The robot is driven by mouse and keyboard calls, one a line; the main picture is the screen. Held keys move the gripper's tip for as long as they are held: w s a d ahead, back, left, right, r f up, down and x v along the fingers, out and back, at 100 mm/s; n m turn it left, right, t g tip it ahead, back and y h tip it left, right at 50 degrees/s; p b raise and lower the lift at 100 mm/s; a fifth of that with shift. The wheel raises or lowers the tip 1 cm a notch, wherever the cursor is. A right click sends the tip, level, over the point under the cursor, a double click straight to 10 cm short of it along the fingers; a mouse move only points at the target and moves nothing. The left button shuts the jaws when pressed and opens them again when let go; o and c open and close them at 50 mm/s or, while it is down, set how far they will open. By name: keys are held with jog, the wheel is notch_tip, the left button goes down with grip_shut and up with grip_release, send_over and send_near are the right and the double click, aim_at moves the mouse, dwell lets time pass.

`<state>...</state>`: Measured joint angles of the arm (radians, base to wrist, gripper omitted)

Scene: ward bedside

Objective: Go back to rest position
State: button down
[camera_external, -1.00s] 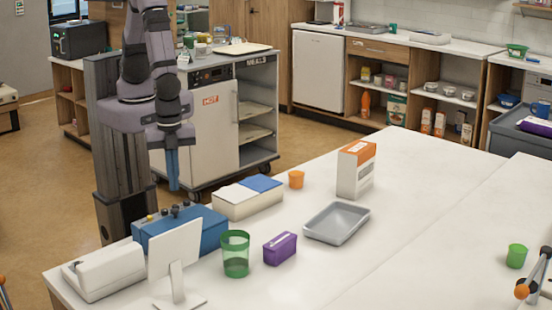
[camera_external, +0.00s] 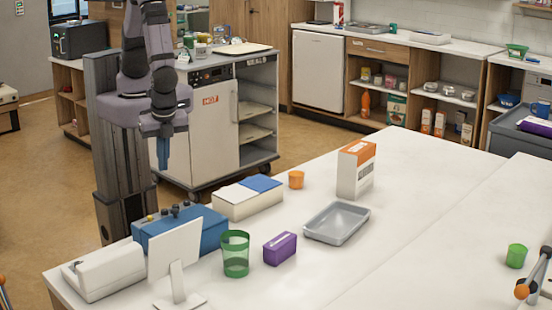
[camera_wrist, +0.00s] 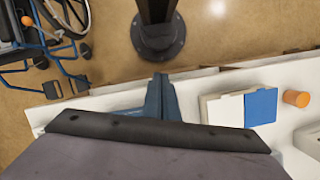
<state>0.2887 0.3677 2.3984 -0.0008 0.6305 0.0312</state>
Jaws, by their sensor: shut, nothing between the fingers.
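My gripper (camera_external: 163,152) hangs pointing down beside my column, above the left back edge of the white table (camera_external: 400,230). Its blue fingers are together with nothing between them. In the wrist view the gripper (camera_wrist: 160,85) shows at the centre, fingers closed, over the table's edge. No object is in its grasp.
Close by on the table are a blue box with knobs (camera_external: 185,230), a white-and-blue box (camera_external: 247,198), a screen (camera_external: 175,250) and a green cup (camera_external: 235,254). A grey tray (camera_external: 337,222) and a carton (camera_external: 356,170) stand further right. A wheelchair (camera_wrist: 40,35) shows in the wrist view.

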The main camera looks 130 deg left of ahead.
jog(key=a+r+n+t+b, duration=0.2)
jog(key=a+r+n, duration=0.1)
jog(key=a+r, duration=0.3)
jog(key=shift+w+a+r+n+t+h+b, duration=0.15)
jog(key=shift+w+a+n+t+h+b, duration=0.05)
jog(key=shift+w+n+t+h+b, duration=0.2)
